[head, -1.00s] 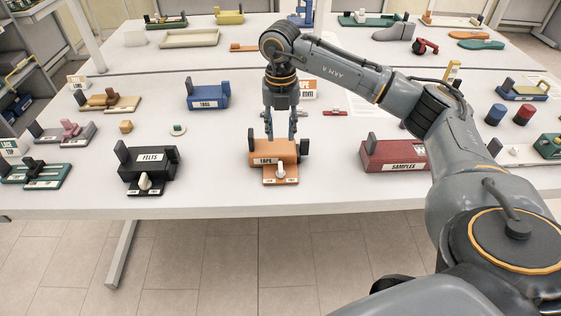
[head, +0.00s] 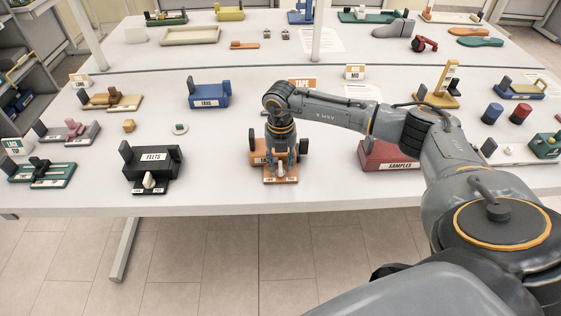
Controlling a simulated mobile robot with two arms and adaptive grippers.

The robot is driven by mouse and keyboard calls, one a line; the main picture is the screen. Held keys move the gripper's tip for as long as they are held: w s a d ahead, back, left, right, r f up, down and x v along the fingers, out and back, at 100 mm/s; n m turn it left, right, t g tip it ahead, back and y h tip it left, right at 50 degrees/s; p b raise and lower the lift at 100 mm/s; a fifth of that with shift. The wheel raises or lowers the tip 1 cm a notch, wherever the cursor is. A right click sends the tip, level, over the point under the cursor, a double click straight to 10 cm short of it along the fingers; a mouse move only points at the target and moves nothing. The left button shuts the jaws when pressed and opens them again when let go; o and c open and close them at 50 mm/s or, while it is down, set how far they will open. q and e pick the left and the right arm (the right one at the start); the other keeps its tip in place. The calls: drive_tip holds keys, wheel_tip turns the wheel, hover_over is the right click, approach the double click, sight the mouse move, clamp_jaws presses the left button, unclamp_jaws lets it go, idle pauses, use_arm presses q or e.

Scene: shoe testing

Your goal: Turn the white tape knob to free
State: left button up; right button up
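The orange tape box (head: 259,158) stands near the table's front edge, mostly covered by my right gripper. Its front plate (head: 281,180) carries the white knob (head: 281,170), of which only a part shows. My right gripper (head: 281,165) points down at the knob, with its fingers around or just in front of it. Whether the fingers touch the knob, and how far apart they are, is too small to tell. The knob's exact turn is hidden. My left gripper is not in view.
A black FELTS box (head: 151,163) with its own white knob (head: 149,180) stands to the left. A red SAMPLES box (head: 385,157) stands to the right, behind my arm. A blue box (head: 207,94) is farther back. Bare table lies between the boxes.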

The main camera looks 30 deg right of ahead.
clamp_jaws()
drive_tip(key=shift+m, duration=0.3)
drive_tip(key=m, duration=0.2)
drive_tip(key=shift+m+b, duration=0.3)
drive_tip(key=shift+m, duration=0.1)
drive_tip(key=m, duration=0.3)
drive_tip(key=shift+m, duration=0.3)
drive_tip(key=m, duration=1)
drive_tip(key=shift+m, duration=0.3)
drive_tip(key=shift+m+p, duration=0.3)
